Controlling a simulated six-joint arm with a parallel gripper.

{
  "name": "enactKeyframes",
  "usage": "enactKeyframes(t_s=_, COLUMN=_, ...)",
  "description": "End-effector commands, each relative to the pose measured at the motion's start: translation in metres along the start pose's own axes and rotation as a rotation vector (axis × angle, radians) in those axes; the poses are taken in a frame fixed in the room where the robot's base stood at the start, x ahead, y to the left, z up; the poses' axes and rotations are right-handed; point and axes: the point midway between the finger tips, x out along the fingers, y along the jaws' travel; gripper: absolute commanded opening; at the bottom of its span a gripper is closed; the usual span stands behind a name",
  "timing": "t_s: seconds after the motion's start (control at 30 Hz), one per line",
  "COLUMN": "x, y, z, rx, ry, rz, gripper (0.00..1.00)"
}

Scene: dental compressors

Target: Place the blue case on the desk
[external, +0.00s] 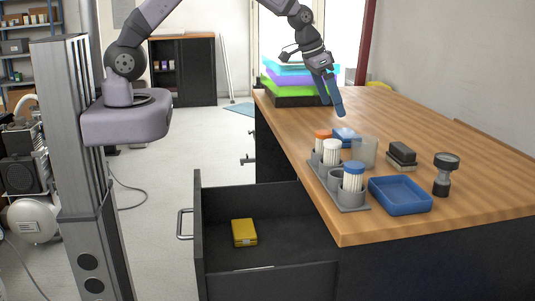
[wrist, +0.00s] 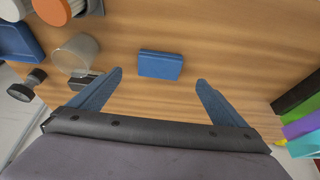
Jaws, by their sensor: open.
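The small blue case (external: 346,135) lies flat on the wooden desk (external: 440,133), behind the clear cup. In the wrist view the blue case (wrist: 160,64) lies between and slightly beyond my fingertips. My gripper (external: 340,113) is above the desk, pointing down close over the blue case. In the wrist view my gripper (wrist: 160,78) has its two blue fingers spread wide with nothing between them. No contact between the fingers and the case shows.
A clear cup (external: 364,152), a holder with capped containers (external: 350,196), a blue tray (external: 400,195), a dark brush-like block (external: 401,155) and a dark stand (external: 443,176) are nearby. Stacked coloured trays (external: 290,88) stand behind. The open drawer (external: 290,210) holds a yellow case (external: 244,232).

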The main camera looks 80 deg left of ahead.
Motion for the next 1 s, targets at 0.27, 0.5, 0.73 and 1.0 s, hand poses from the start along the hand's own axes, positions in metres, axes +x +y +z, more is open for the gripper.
enactKeyframes(t_s=0.27, x=-0.022, y=0.000, z=0.000, rx=-0.001, ry=0.000, rz=0.000, gripper=0.96)
enactKeyframes(t_s=0.5, x=-0.025, y=0.000, z=0.000, rx=-0.001, ry=-0.001, rz=0.000, gripper=0.96)
enactKeyframes(t_s=0.73, x=-0.034, y=0.011, z=0.025, rx=-0.002, ry=-0.036, rz=0.006, gripper=0.96)
enactKeyframes(t_s=1.0, x=-0.069, y=0.047, z=0.136, rx=-0.002, ry=-0.184, rz=0.017, gripper=0.96)
